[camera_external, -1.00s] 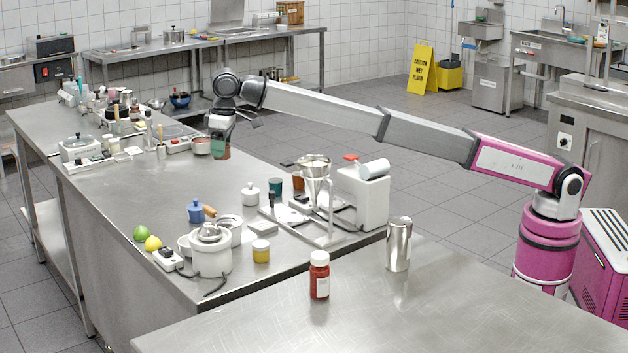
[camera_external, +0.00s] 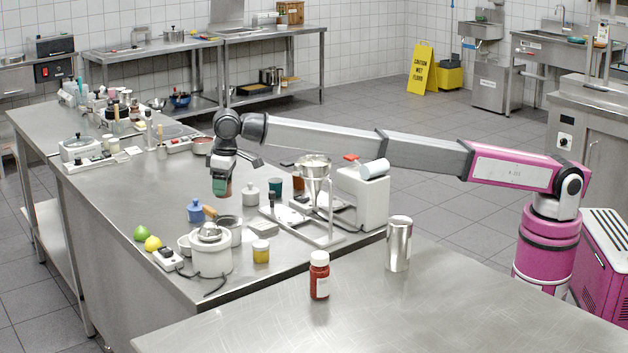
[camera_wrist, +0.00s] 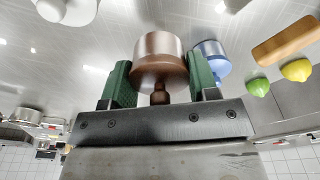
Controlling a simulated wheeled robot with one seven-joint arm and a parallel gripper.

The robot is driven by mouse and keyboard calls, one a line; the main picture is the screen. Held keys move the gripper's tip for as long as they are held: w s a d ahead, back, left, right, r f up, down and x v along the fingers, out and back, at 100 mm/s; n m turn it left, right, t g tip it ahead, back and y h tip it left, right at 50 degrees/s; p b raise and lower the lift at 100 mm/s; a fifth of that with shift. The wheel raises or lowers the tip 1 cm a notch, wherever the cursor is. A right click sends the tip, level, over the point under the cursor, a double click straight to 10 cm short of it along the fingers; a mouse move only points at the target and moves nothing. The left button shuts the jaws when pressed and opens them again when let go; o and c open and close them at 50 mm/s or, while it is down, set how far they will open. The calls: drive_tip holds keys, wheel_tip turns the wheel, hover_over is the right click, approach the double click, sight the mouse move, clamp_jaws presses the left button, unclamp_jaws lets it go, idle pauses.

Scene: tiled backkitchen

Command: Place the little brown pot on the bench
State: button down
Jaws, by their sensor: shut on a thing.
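The little brown pot (camera_wrist: 158,60) is between the two green fingers of my gripper (camera_external: 222,187), with its dark knob toward the palm. My gripper is shut on it. In the external view the pot is mostly hidden by the fingers; only a small brownish part shows below them. My gripper hangs over the steel bench (camera_external: 115,200), behind the blue pot (camera_external: 195,211) and left of the white lidded jar (camera_external: 251,195). The pot appears to be above the bench top; the exact gap cannot be told.
A green lime (camera_external: 141,233), a yellow lemon (camera_external: 153,244) and a white cooker (camera_external: 211,255) stand nearer the camera. A funnel stand (camera_external: 329,210) and a white machine (camera_external: 364,199) are to the right. The bench's left middle is clear.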

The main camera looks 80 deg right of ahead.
sight(224, 211)
drive_tip(key=shift+f, duration=2.25)
drive_tip(key=shift+f, duration=0.15)
drive_tip(key=shift+c, duration=1.9)
unclamp_jaws()
drive_tip(key=r, duration=0.4)
drive_tip(key=s+r, duration=0.1)
drive_tip(key=r, duration=0.7)
drive_tip(key=shift+s+r, duration=0.15)
drive_tip(key=shift+s, duration=0.1)
